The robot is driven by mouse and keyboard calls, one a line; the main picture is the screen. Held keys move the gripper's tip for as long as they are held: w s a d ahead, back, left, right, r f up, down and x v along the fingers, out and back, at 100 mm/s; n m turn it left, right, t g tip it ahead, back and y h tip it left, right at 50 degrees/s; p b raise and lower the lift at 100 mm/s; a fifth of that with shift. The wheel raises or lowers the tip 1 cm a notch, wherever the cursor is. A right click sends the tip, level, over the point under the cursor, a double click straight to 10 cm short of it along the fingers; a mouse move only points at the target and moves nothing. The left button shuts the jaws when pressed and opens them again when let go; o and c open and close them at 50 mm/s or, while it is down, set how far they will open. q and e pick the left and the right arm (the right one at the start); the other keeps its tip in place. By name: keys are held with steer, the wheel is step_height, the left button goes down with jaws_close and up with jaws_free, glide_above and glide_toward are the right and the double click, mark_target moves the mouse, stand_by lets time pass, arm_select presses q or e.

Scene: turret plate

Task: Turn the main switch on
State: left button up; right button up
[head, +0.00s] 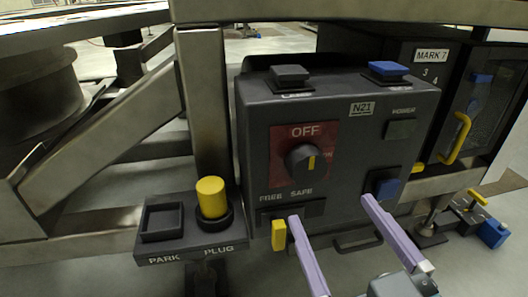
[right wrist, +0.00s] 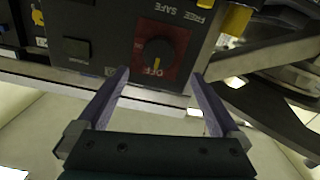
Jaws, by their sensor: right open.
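The main switch is a round black knob (head: 305,161) on a red plate (head: 284,145) on the front of a dark grey box. Its yellow mark stands upright, toward the word OFF. In the right wrist view the knob (right wrist: 157,54) shows upside down, its mark pointing at OFF. My right gripper (head: 330,207) is open and empty, below and in front of the knob. Its two lilac fingers are apart; in the right wrist view the gripper (right wrist: 160,74) has the knob beyond and between its tips. A second word on the plate, right of the knob, is mostly hidden. My left gripper is out of view.
The box (head: 400,110) has a black button (head: 290,75) and a blue button (head: 388,69) on top. A blue button (head: 388,187) is near my right finger. A yellow plug (head: 211,197) stands at left. A yellow lever (head: 279,235) is close to my left-hand finger.

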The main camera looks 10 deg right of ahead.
mark_target(310, 171)
steer(key=w+b, duration=0.2)
steer(key=w, duration=0.7)
steer(key=shift+f, duration=0.1)
steer(key=shift+w+b, duration=0.35)
steer(key=shift+w, duration=0.05)
steer(key=shift+c, duration=0.2)
steer(key=c, duration=1.3)
